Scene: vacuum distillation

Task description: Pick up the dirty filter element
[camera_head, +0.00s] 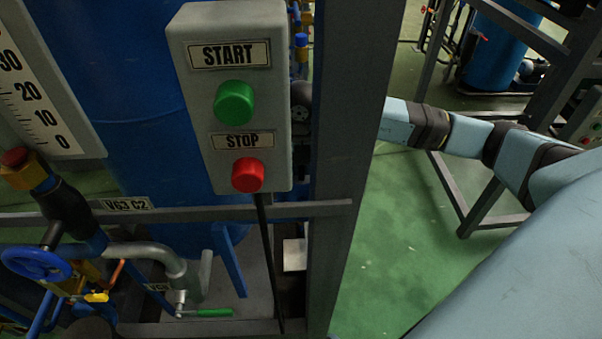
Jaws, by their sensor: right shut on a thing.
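My right arm comes in from the right and passes behind the thick grey upright post (354,140). A dark rounded part, which looks like my right gripper (302,100), shows in the narrow gap between the post and the button box. The post and the box hide most of it. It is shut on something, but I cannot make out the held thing. I cannot identify the dirty filter element anywhere in this view. My left gripper is not in view.
A grey START/STOP button box (281,130) stands close in front. A blue tank (150,150), a gauge (45,95) and a blue handwheel (36,262) are at the left. A crossbar (200,213) runs below the box. Green floor (400,240) is open right of the post.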

